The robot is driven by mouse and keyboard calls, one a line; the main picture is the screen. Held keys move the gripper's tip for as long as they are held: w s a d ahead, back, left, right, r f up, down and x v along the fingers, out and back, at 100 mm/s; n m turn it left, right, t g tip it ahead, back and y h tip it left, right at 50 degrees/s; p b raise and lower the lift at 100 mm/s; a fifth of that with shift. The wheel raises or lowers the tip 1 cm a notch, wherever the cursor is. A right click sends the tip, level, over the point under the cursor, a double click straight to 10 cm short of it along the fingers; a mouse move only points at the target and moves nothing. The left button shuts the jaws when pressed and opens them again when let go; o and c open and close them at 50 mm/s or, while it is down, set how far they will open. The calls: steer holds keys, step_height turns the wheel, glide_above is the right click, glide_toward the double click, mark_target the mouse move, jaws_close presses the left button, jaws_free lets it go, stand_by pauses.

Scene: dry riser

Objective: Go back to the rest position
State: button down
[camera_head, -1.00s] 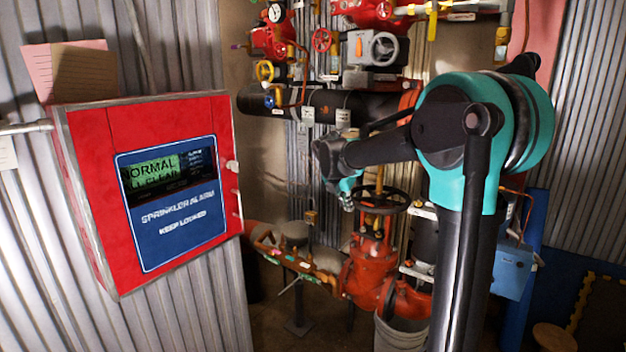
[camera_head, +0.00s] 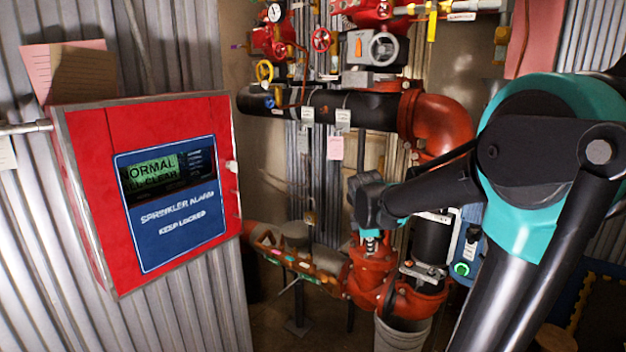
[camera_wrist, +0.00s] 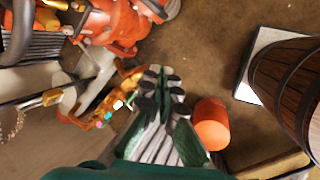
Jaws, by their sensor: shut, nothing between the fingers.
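My gripper (camera_wrist: 164,78) shows in the wrist view, its dark fingertips close together with nothing between them. It points down over the brown floor. In the head view my gripper (camera_head: 370,240) is small and hangs below the wrist, in front of the red valve body (camera_head: 372,272); its fingers are hard to make out there. The gripper is apart from the red alarm box (camera_head: 85,165), which is on the corrugated wall at the left with its panel reading "NORMAL".
Black and red pipes (camera_head: 440,125) with valves fill the back wall. A white bucket (camera_head: 402,335) stands below the red valve. In the wrist view, an orange cylinder (camera_wrist: 211,124) and a wooden barrel (camera_wrist: 288,75) stand at the right, with bare floor (camera_wrist: 205,50) between.

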steer(key=s+d+f+m+y, duration=0.1)
steer(key=s+f+m, duration=0.5)
steer(key=s+m, duration=0.2)
steer(key=s+d+f+m+y, duration=0.1)
steer(key=s+f+m, duration=0.5)
steer(key=s+m, duration=0.3)
steer(key=s, duration=0.2)
steer(key=shift+s, duration=0.4)
